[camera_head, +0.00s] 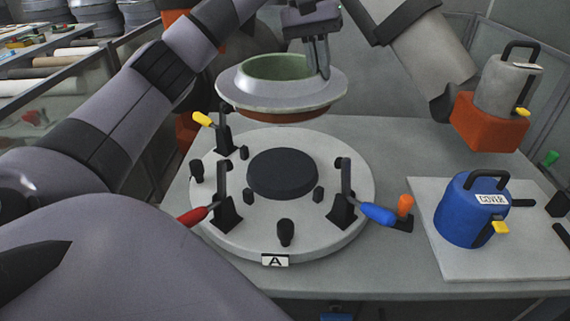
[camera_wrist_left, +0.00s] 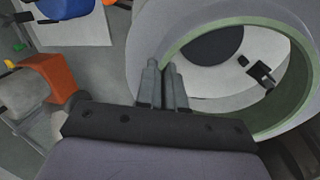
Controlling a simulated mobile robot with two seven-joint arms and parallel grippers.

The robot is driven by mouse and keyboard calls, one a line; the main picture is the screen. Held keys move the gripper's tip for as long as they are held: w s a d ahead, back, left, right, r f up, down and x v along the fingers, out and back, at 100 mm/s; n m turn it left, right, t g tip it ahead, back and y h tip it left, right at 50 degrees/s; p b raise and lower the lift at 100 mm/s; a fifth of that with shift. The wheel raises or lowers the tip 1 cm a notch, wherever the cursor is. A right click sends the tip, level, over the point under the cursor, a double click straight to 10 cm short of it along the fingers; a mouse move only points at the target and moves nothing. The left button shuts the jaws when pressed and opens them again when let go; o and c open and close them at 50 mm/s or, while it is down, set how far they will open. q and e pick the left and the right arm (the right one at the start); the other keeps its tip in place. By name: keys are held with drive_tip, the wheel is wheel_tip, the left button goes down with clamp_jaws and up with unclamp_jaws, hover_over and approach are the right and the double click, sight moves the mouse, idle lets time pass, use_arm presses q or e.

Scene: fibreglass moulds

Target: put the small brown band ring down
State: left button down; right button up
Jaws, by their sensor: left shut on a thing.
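The small brown band ring (camera_head: 290,116) is a round piece with a wide grey flange, a green inner wall and a brown band beneath. My left gripper (camera_head: 320,70) is shut on its rim at the right side, from above. The ring hangs above the back of the round grey base plate marked A (camera_head: 330,230), apart from it. In the left wrist view the ring's green inner wall (camera_wrist_left: 290,105) is beside the left fingers (camera_wrist_left: 163,88), and the dark disc shows through the opening. My right gripper is not seen.
The plate carries a dark centre disc (camera_head: 282,173), black pegs and clamps with yellow (camera_head: 203,119), red (camera_head: 192,215) and blue (camera_head: 378,213) handles. A blue COVER canister (camera_head: 468,215) stands on a pale board at right. Behind it is a grey canister (camera_head: 507,85) on an orange block (camera_head: 490,125).

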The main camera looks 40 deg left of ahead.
use_arm(q)
drive_tip(key=shift+w+f, duration=0.1)
drive_tip(key=shift+s+a+f+b+x, duration=0.25)
drive_tip(key=shift+a+x, duration=0.4)
drive_tip(key=shift+x, duration=2.55)
drive_tip(key=shift+s+a+f+b+x, duration=0.1)
drive_tip(key=shift+s+a+b+x, duration=0.4)
drive_tip(key=shift+x, duration=2.65)
drive_tip(key=shift+s+a+f+b+x, duration=0.15)
drive_tip(key=shift+a+x, duration=0.7)
drive_tip(key=shift+x, duration=2.35)
drive_tip(key=c, duration=1.3)
unclamp_jaws()
drive_tip(key=shift+o, duration=0.2)
drive_tip(key=shift+r, duration=0.1)
drive_tip(key=v, duration=1.2)
